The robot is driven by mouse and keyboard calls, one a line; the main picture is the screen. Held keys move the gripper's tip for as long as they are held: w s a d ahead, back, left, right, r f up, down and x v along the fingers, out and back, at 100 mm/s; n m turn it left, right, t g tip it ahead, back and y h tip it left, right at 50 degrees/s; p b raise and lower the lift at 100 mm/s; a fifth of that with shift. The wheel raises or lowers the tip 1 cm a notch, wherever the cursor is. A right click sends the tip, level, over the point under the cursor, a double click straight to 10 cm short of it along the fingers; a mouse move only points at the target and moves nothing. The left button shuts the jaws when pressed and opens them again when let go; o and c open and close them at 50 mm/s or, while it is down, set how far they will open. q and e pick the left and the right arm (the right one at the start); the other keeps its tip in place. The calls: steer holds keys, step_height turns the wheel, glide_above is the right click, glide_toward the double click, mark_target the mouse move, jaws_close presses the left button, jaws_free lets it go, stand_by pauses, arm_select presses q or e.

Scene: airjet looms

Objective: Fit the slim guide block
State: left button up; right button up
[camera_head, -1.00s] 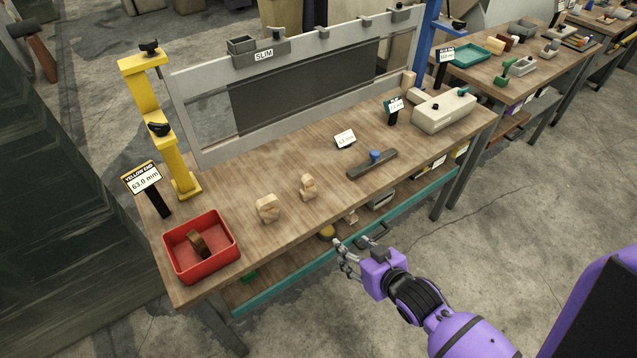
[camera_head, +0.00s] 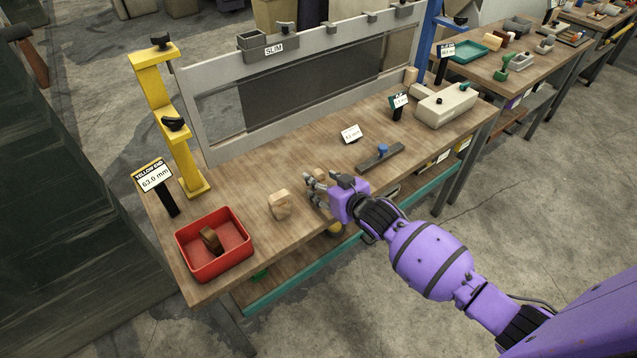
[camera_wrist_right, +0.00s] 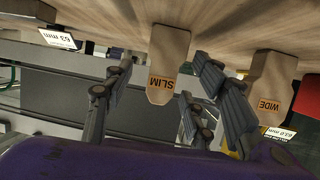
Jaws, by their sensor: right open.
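My right gripper (camera_head: 316,184) is open at the front edge of the wooden bench. In the right wrist view the slim guide block (camera_wrist_right: 169,65), pale wood and labelled SLIM, shows between the two spread fingers of the right gripper (camera_wrist_right: 163,72), with gaps on both sides. In the head view that block is mostly hidden by the gripper. The wide block (camera_head: 280,205) stands to its left, and its WIDE label shows in the wrist view (camera_wrist_right: 268,90). A grey holder labelled SLIM (camera_head: 262,46) sits on the upright frame's top rail (camera_head: 335,31). My left gripper is not in view.
A red tray (camera_head: 250,262) with a brown ring-shaped piece stands at the left front. A yellow post (camera_head: 182,150) and a 63.0 mm sign (camera_head: 153,178) stand behind it. A dark bar with a blue knob (camera_head: 380,157) lies right of the gripper. The middle bench is mostly clear.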

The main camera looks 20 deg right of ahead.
mark_target(320, 171)
steer(key=shift+c, duration=0.6)
steer(key=c, duration=1.1)
steer(key=shift+c, duration=0.2)
steer(key=shift+r, duration=0.5)
step_height(320, 171, up, 2)
steer(key=shift+r, duration=0.2)
steer(key=s+d+r, duration=0.2)
steer(key=s+r, duration=0.1)
steer(key=s, duration=0.1)
steer(key=s+d+r, duration=0.2)
steer(key=s+r, duration=0.1)
steer(key=s, duration=0.1)
steer(key=s+d+r+p, duration=0.1)
steer(key=s+d+r, duration=0.1)
steer(key=s+r, duration=0.1)
steer(key=shift+v, duration=0.85)
steer(key=shift+a, duration=0.1)
